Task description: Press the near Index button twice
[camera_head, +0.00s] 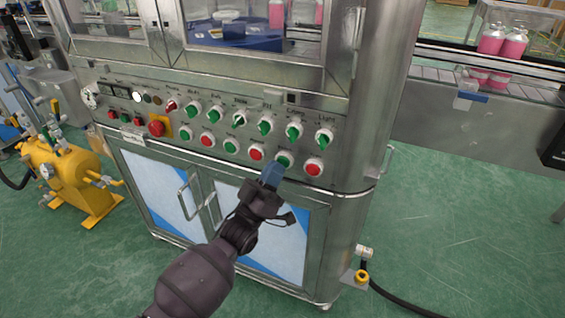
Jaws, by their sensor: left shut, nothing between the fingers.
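The machine's control panel (190,112) carries a lower row of round push buttons, green and red. My left gripper (274,173) is shut and empty. Its blue-grey fingertips are at the lower left edge of a green button (285,158); I cannot tell whether they touch it. A red button (256,152) is to the left of the fingertips, and another red button (314,168) is to the right. The button labels are too small to read, so I cannot tell which is Index. My right gripper is not in view.
A row of green selector knobs (265,127) sits above the buttons, with a red emergency stop (157,128) at left. Cabinet doors with a handle (187,195) are below. A yellow tank (68,168) stands left. Pink bottles (491,40) stand on a conveyor at right.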

